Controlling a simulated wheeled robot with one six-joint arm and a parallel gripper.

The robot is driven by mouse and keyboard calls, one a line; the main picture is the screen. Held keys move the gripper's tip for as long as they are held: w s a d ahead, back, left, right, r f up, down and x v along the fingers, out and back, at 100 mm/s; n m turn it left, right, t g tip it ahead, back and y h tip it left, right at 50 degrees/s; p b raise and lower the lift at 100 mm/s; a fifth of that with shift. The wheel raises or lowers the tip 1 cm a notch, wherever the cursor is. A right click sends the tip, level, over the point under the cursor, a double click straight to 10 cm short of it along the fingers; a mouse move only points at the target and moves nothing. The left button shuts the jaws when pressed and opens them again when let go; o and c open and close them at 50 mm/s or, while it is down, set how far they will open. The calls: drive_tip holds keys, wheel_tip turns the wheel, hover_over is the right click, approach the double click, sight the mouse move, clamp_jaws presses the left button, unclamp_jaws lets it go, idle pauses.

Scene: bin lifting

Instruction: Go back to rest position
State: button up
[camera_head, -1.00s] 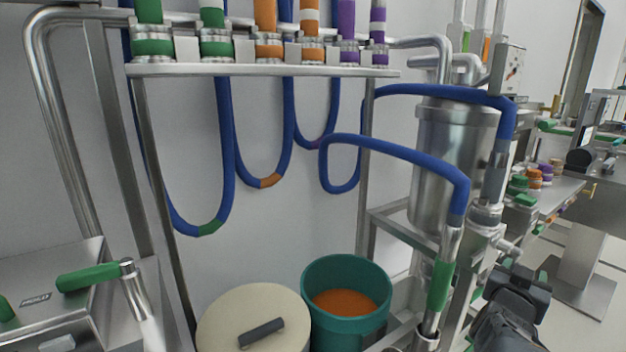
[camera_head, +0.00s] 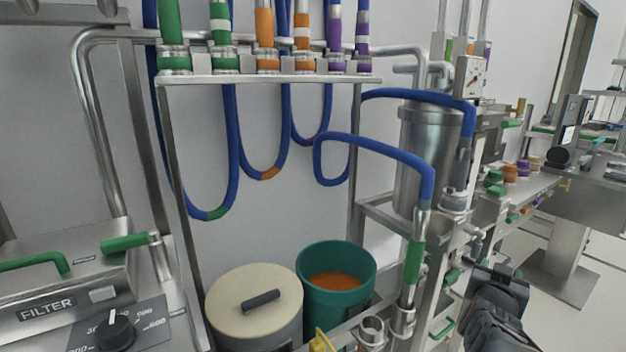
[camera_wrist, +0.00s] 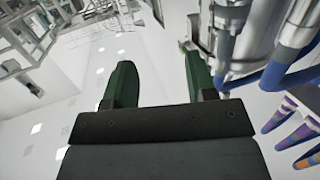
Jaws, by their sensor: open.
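My gripper (camera_wrist: 156,72) is open in the wrist view. Its two dark green fingers stand apart with nothing between them but pale floor beyond. In the head view, part of my dark arm (camera_head: 500,305) shows at the lower right, and the fingers cannot be made out there. A teal bin (camera_head: 328,308) with orange contents stands on the lower level of the metal frame, left of and apart from my arm.
A steel tank (camera_head: 424,150) with a blue hose (camera_head: 380,146) stands behind my arm; the tank also shows near the right finger in the wrist view (camera_wrist: 240,35). A filter unit (camera_head: 60,290) is at left. Open floor (camera_head: 535,318) lies at right.

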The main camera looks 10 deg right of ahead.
drive_tip(key=w+a+r+n+y+p, duration=0.3)
drive_tip(key=a+y+p, duration=0.3)
drive_tip(key=a, duration=0.4)
drive_tip(key=w+a+r+n+y+p, duration=0.4)
drive_tip(key=a+p, duration=0.3)
drive_tip(key=a, duration=0.4)
drive_tip(key=s+a+r+n+g+y+p, duration=0.4)
drive_tip(key=s+a+g+p, duration=0.2)
drive_tip(key=a, duration=0.6)
drive_tip(key=s+p, duration=0.2)
drive_tip(key=s, duration=0.1)
drive_tip(key=shift+s, duration=0.3)
drive_tip(key=shift+f, duration=0.1)
drive_tip(key=shift+c, duration=0.8)
drive_tip(key=shift+a, duration=0.15)
